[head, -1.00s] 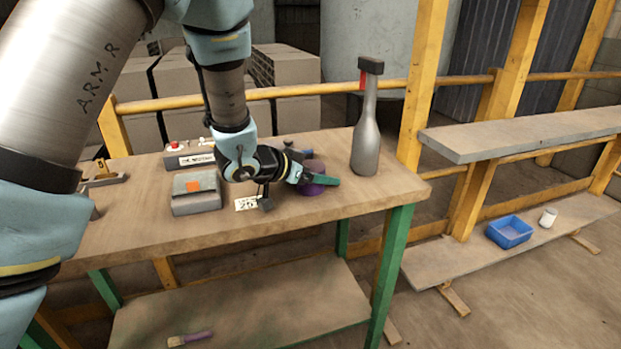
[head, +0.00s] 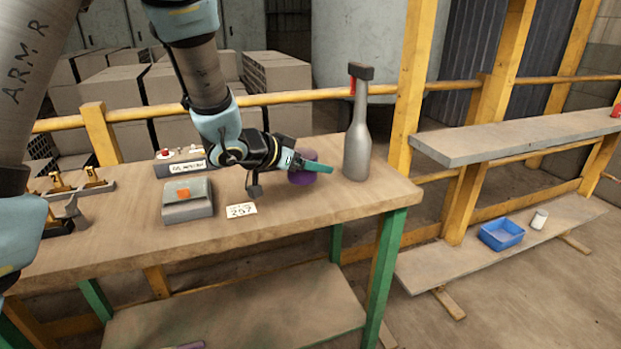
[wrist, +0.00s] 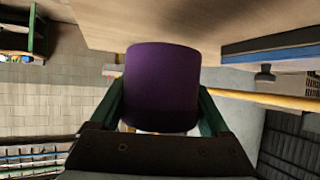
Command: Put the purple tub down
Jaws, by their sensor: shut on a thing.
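The purple tub (head: 302,178) is mostly hidden behind my gripper (head: 308,166) in the head view. It is over the right part of the wooden table top, left of the grey bottle. In the wrist view the purple tub (wrist: 162,85) sits between the two green fingers of my gripper (wrist: 160,108), which is shut on it. I cannot tell whether the tub's underside touches the table.
On the workbench (head: 235,232) stand a grey bottle (head: 357,130), a grey box with an orange patch (head: 187,200), a number card (head: 241,211) and a control box (head: 181,162). A blue tray (head: 502,234) and white cup (head: 539,219) lie on the low shelf at right.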

